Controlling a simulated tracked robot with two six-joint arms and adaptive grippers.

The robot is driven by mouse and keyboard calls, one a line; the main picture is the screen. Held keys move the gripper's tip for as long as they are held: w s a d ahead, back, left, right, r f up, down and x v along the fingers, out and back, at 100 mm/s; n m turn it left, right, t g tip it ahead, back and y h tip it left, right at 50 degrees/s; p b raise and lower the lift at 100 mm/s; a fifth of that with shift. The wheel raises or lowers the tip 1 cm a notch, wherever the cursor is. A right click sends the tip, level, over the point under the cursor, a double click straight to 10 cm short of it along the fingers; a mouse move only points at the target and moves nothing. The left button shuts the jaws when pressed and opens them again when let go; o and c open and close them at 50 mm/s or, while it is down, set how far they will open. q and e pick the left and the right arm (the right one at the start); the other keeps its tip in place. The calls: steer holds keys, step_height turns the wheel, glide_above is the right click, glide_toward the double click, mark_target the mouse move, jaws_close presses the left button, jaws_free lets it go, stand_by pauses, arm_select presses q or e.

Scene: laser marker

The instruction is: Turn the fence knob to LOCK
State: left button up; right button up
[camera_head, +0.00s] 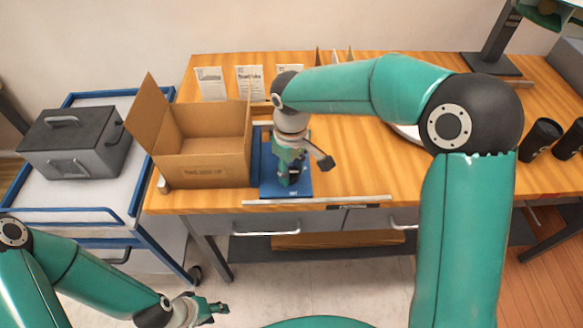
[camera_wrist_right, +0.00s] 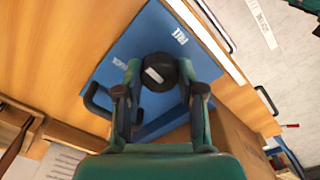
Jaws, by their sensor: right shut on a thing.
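The fence knob (camera_wrist_right: 160,72) is round and black with a pale mark on top. It sits on a blue plate (camera_wrist_right: 158,25), whose white lettering seems to read FREE near one edge; a second, smaller label near the left corner is hard to read. My right gripper (camera_wrist_right: 160,78) is shut on the knob, one finger on each side. In the head view, my right gripper (camera_head: 291,174) points down over the blue plate (camera_head: 300,188) and mostly hides the knob. My left gripper (camera_head: 217,308) looks open and empty, low in front of the table.
An open cardboard box (camera_head: 205,165) stands just left of the plate. A blue-framed cart (camera_head: 75,200) with a grey case (camera_head: 75,140) is further left. Black cups (camera_head: 540,138) stand at the right.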

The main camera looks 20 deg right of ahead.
mark_target(292, 171)
steer(key=n+p, duration=0.1)
steer(key=n, duration=0.6)
steer(key=shift+w+r, duration=0.1)
stand_by(0.5)
steer(key=o, duration=1.1)
steer(key=shift+o, duration=0.2)
step_height(292, 171, up, 12)
steer(key=shift+d, duration=0.1)
